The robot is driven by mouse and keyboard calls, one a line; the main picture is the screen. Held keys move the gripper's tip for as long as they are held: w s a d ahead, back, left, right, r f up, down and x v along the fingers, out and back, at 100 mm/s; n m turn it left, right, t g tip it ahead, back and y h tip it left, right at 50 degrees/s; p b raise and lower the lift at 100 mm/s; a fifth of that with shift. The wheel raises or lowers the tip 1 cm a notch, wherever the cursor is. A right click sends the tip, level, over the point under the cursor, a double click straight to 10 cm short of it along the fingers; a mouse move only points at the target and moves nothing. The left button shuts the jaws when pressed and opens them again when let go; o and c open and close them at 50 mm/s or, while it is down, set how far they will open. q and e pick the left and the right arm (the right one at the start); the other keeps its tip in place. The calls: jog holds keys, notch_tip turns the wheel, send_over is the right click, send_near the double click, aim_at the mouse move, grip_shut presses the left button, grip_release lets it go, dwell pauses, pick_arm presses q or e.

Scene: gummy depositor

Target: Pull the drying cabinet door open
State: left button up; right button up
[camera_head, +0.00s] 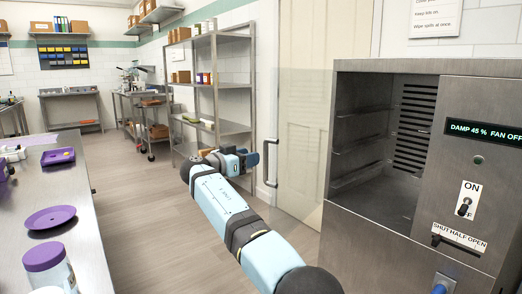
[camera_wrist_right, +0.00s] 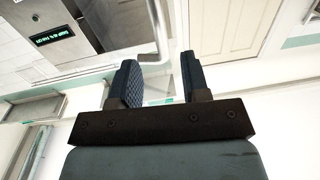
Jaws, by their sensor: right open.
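The drying cabinet (camera_head: 378,225) is a steel box at the right with its front uncovered and dark side rails showing inside. Its clear door (camera_head: 305,130) stands swung out to the left of the opening. The door's grey bar handle (camera_head: 271,163) is at its far left edge. My right gripper (camera_head: 252,160) is open, close to the left of the handle. In the right wrist view, the handle (camera_wrist_right: 159,28) lies just beyond the two spread fingertips (camera_wrist_right: 160,68), with nothing held between them. Whether a finger touches the handle is unclear. My left gripper is out of view.
The cabinet panel has a display reading DAMP 45 % FAN OFF (camera_head: 485,132), an ON/OFF switch (camera_head: 465,205) and a SHUT/HALF/OPEN slider (camera_head: 458,238). A steel table (camera_head: 85,235) with purple-lidded items is at left. Floor between is clear.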

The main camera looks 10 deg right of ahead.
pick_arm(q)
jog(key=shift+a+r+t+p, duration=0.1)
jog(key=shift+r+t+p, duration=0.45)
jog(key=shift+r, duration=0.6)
pick_arm(e)
jog(key=v, duration=0.6)
jog(key=shift+a, duration=0.2)
jog(key=shift+s, duration=0.15)
